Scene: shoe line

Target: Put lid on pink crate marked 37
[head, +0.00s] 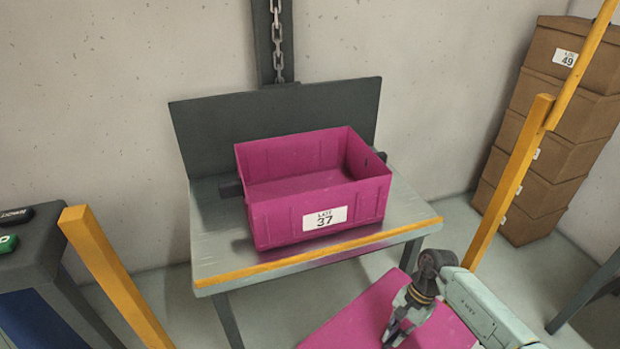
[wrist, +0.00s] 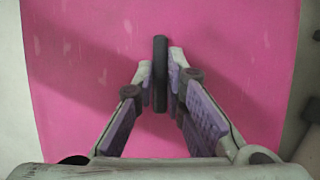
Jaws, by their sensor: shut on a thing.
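The pink crate (head: 275,220) stands upright and open-topped on a small grey table, with a white label (head: 325,218) reading LOT 37 on its front. It looks empty inside. A flat pink lid (head: 345,325) is at the bottom of the head view, in front of and below the table edge, apart from the crate. My gripper (head: 393,335) is over the lid. In the wrist view my gripper (wrist: 160,75) is shut on the dark upright handle (wrist: 160,100) of the lid (wrist: 235,60). The lid's near part is cut off in the head view.
The grey table (head: 215,250) has a yellow front edge and a dark back panel (head: 270,110). Yellow posts (head: 110,270) (head: 510,180) stand left and right of it. Brown stacked crates (head: 545,150) stand at the right wall. A dark bench (head: 30,250) is at the left.

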